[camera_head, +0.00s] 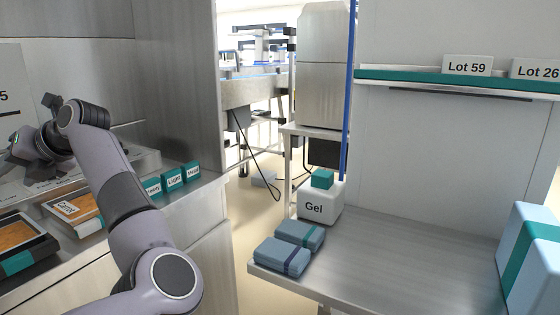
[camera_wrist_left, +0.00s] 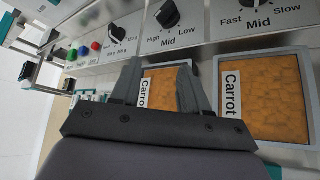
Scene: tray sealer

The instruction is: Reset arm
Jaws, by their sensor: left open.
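My left arm (camera_head: 125,190) rises from the bottom of the head view and bends left at the wrist, in front of the sealer panel. My left gripper (camera_wrist_left: 158,67) shows in the left wrist view with its two dark fingers spread apart and nothing clearly held between them. Behind the fingers is a tray (camera_wrist_left: 147,72) of orange food labelled Carrot, partly hidden by them. A second Carrot tray (camera_wrist_left: 217,75) lies to its right. The fingertips are hard to make out in the head view. My right gripper is not in view.
The panel has a High/Low knob (camera_wrist_left: 167,14), a Fast/Slow knob (camera_wrist_left: 249,4) and coloured buttons. Labelled teal blocks (camera_head: 173,178) stand beside the trays. On the right bench (camera_head: 400,265) are a Gel box (camera_head: 318,207) and blue packs (camera_head: 282,258); its middle is clear.

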